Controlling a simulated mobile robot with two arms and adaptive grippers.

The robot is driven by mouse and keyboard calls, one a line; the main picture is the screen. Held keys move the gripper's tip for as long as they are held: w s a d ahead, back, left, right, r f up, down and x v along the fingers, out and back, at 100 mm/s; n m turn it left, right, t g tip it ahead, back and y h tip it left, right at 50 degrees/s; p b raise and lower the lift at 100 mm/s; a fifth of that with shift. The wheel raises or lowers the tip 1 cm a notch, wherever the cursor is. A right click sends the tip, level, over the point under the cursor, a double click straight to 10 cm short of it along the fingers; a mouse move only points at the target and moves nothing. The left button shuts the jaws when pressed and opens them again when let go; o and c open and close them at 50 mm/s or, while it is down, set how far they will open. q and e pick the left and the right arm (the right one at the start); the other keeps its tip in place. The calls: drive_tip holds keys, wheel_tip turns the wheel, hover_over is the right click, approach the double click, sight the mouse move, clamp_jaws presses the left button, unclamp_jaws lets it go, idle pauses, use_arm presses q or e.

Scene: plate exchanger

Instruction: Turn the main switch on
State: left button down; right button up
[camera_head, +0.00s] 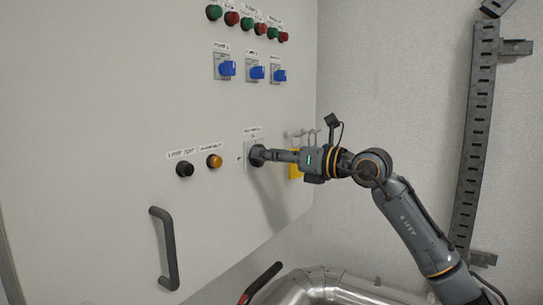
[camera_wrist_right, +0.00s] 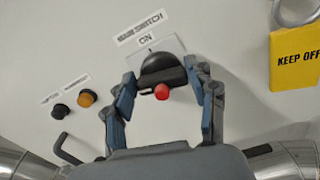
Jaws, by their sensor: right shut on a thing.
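The main switch (camera_wrist_right: 160,68) is a dark rotary knob with a red end, on a light plate on the cabinet front. The label above it in the right wrist view reads "MAIN SWITCH" and "ON". My right gripper (camera_wrist_right: 166,80) has one finger on each side of the knob and is shut on it. In the head view the right gripper (camera_head: 268,155) reaches the switch plate (camera_head: 249,157) from the right and covers part of the knob. I cannot tell exactly which way the knob points. My left gripper is not in view.
A black button (camera_head: 184,169) and an orange lamp (camera_head: 214,161) sit left of the switch. Blue switches (camera_head: 257,73) and green and red lamps are above. A yellow "KEEP OFF" tag (camera_wrist_right: 296,57) hangs close on the right. A cabinet handle (camera_head: 165,248) is lower left.

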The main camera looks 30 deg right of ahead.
drive_tip(key=m, duration=0.4)
drive_tip(key=shift+d+f, duration=0.15)
drive_tip(key=shift+w+d+f+m+b, duration=0.1)
drive_tip(key=shift+f+m+b, duration=0.1)
drive_tip(key=shift+m, duration=2.7)
drive_tip(key=shift+w+d+f+m+b, duration=0.1)
drive_tip(key=shift+m+b, duration=0.1)
drive_tip(key=shift+m, duration=3)
drive_tip(key=o, duration=1.2)
drive_tip(key=shift+c, duration=0.2)
drive_tip(key=shift+s, duration=0.15)
drive_tip(key=v, duration=1.1)
drive_tip(key=shift+s+d, duration=0.2)
drive_tip(key=shift+s, duration=0.15)
